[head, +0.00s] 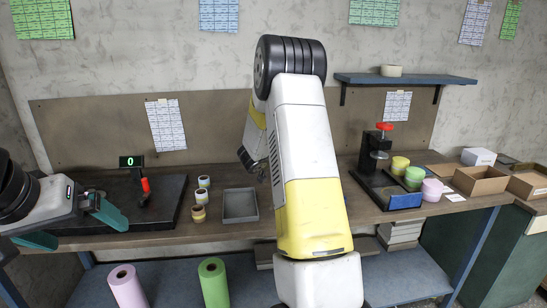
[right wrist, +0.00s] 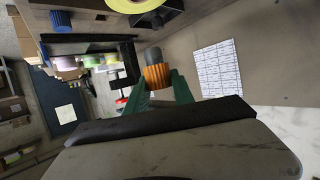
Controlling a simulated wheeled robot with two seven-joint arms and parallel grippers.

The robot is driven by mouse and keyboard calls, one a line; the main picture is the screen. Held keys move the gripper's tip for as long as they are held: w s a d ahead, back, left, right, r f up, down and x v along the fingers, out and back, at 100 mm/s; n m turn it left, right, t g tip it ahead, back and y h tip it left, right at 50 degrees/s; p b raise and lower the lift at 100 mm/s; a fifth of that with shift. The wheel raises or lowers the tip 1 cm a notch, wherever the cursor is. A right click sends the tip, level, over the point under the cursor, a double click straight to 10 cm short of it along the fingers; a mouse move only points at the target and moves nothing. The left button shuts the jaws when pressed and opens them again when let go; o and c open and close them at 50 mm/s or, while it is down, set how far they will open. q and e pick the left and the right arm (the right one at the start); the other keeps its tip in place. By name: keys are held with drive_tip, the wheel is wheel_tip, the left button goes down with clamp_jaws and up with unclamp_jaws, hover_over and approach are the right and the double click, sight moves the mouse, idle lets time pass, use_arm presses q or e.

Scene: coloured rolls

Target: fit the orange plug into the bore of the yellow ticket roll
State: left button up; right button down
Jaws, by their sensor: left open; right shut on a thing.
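In the right wrist view, my right gripper (right wrist: 158,88) is shut on the orange plug (right wrist: 157,76), a ribbed orange cylinder with a grey nose pointing away from the gripper. A yellow roll (right wrist: 122,5) with an open centre shows at the top edge of that view, partly cut off, apart from the plug. It looks like the yellow ticket roll. In the head view, the right arm hides the plug and most of the right gripper. I cannot make out that near roll there. My left gripper (head: 72,225) is open and empty at the far left, by the bench's front edge.
A grey tray (head: 240,218) and several small rolls (head: 200,196) stand left of my right arm. A press with a red knob (head: 385,126) and yellow, green and pink rolls (head: 414,177) stands to the right. Cardboard boxes (head: 480,183) lie beyond. A shelf (head: 410,79) hangs above.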

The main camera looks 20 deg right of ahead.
drive_tip(key=shift+d+f, duration=0.1)
drive_tip(key=shift+f, duration=2.7)
drive_tip(key=shift+f, duration=0.25)
drive_tip(key=shift+f, duration=0.35)
drive_tip(key=shift+f, duration=0.2)
drive_tip(key=shift+f, duration=0.35)
drive_tip(key=shift+f, duration=0.5)
idle(0.5)
drive_tip(key=c, duration=1)
unclamp_jaws()
